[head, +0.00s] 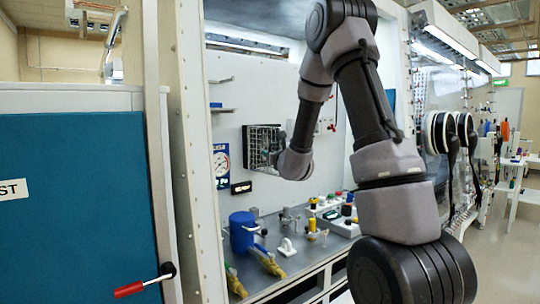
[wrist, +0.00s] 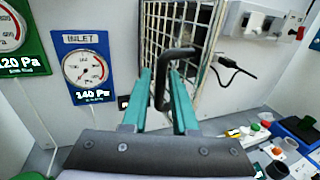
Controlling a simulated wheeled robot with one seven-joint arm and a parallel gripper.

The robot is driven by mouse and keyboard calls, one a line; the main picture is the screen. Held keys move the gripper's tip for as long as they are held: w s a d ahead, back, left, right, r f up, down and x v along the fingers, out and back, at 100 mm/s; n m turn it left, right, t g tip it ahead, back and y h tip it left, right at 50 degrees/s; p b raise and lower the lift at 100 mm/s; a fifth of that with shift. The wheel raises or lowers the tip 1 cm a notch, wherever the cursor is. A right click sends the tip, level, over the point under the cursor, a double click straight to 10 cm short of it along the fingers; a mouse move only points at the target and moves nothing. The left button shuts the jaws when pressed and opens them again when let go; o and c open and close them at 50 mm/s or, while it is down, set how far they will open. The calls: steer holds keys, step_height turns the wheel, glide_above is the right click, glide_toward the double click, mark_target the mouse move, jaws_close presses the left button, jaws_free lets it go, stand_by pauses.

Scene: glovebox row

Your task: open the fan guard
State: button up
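The fan guard (wrist: 178,28) is a pale wire grid on the back wall, at the top middle of the wrist view. It also shows in the head view (head: 259,138), partly behind my wrist. A black bar handle (wrist: 160,88) stands out in front of the grid. My gripper (wrist: 161,72) has its two teal fingers apart, one on each side of the handle's bar. Gaps show between bar and fingers, so it is around the handle without a visible grip.
A blue inlet gauge (wrist: 86,68) hangs left of the guard, with a green gauge (wrist: 15,35) farther left. A switch box (wrist: 262,20) and a black lever (wrist: 232,66) are to the right.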

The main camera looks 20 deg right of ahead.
steer(key=shift+s, duration=0.1)
steer(key=s, duration=1)
steer(key=shift+s+d, duration=0.3)
steer(key=shift+d, duration=0.05)
